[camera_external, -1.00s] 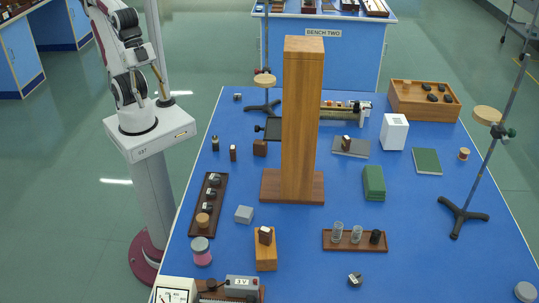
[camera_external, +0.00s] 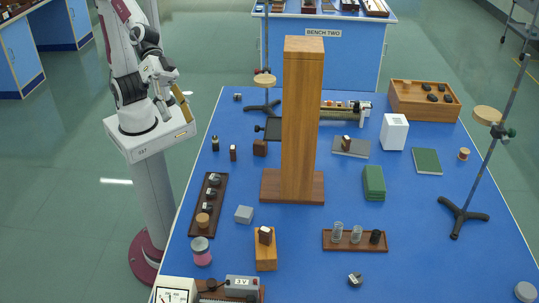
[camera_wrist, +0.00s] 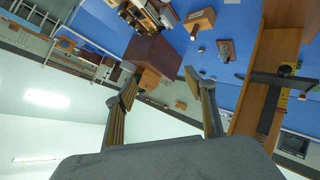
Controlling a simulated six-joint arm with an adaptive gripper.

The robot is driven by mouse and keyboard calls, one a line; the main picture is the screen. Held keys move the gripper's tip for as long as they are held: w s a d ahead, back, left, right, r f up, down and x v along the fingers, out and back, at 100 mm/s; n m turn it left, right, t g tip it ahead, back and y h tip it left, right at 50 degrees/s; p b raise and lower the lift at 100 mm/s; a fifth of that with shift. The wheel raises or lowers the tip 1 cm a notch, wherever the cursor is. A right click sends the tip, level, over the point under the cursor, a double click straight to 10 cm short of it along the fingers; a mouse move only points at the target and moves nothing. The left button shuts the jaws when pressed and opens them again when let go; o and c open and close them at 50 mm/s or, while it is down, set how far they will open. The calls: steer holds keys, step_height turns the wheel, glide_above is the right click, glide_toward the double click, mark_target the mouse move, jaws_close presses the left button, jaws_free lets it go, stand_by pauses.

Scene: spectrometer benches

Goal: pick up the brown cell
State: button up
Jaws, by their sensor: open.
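Several small brown blocks could be the brown cell, and I cannot tell which is meant. A small dark brown block (camera_external: 233,153) stands at the bench's left side. A brown piece (camera_external: 265,236) with a pale top stands on a wooden block (camera_external: 266,259), and another (camera_external: 346,142) stands on a grey slab. A squarer brown block (camera_external: 260,148) is left of the wooden column. My gripper (camera_external: 182,98) is open and empty above my base, left of the bench. In the wrist view its fingers (camera_wrist: 160,84) are apart, with a dark red-brown box (camera_wrist: 152,57) beyond them.
A tall wooden column (camera_external: 303,120) stands mid-bench and hides what is behind it. A long brown tray (camera_external: 195,228) with several black pieces lies along the left edge. Retort stands (camera_external: 463,213) rise at right and back. Bare blue bench (camera_external: 300,275) shows in front.

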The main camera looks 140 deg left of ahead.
steer(key=w+a+f+n+y, duration=0.3)
steer(key=w+a+n, duration=0.1)
steer(key=w+a, duration=0.2)
steer(key=w+a+f+n+y, duration=0.4)
steer(key=w+a, duration=0.1)
steer(key=w, duration=0.2)
steer(key=n+g+y, duration=0.6)
steer(key=n+g, duration=0.4)
steer(key=g, duration=0.8)
glide_toward(260, 148)
steer(key=x, duration=0.3)
steer(key=shift+w+a+f, duration=0.1)
steer(key=shift+w+f, duration=0.05)
steer(key=shift+w, duration=0.05)
steer(key=shift+s+f+n+g, duration=0.2)
steer(key=shift+s+n+g, duration=0.1)
steer(key=shift+a, duration=0.1)
steer(key=shift+x, duration=1.25)
